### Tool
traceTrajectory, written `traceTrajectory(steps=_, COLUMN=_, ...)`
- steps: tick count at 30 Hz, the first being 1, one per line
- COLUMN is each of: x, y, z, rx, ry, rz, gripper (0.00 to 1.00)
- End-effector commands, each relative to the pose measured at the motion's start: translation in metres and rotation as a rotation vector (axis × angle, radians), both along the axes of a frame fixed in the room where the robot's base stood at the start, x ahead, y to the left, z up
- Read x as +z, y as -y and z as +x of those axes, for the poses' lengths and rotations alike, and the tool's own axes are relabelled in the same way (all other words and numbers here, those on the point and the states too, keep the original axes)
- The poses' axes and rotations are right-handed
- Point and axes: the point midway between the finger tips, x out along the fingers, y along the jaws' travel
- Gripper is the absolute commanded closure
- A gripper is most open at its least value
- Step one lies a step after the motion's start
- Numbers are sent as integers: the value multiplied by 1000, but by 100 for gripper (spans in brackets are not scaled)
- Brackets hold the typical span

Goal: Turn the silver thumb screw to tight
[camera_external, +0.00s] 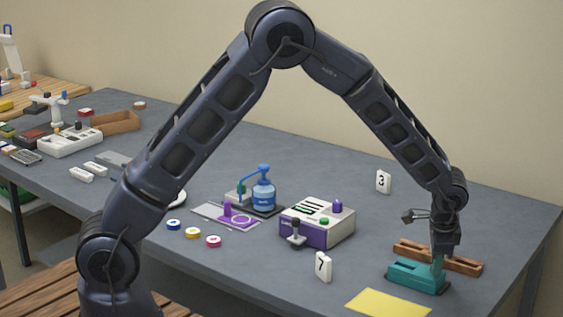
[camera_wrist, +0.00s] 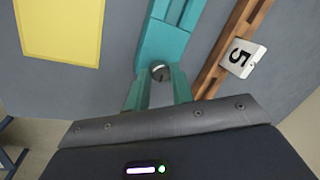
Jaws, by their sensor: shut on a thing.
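The silver thumb screw (camera_wrist: 160,72) shows in the wrist view as a small round grey head with a dark line across it, on a teal fixture (camera_wrist: 166,40). My gripper (camera_wrist: 160,80) has its two teal fingers on either side of the screw head and is shut on it. In the external view my gripper (camera_external: 438,262) points down at the teal fixture (camera_external: 415,279) near the right end of the table. The screw is hidden there. No tight or loose marking can be read.
A yellow sheet (camera_external: 388,303) lies in front. A purple and white machine (camera_external: 318,222) and number 7 card (camera_external: 323,267) stand left. Bare table lies right.

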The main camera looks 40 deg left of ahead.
Motion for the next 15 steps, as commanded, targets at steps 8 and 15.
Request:
traceTrajectory(steps=8, x=-1, y=-1, z=-1, rx=-77, ry=-2, rz=3, gripper=99)
traceTrajectory(steps=15, x=-1, y=-1, z=-1, rx=-92, ry=-3, rz=2, gripper=99)
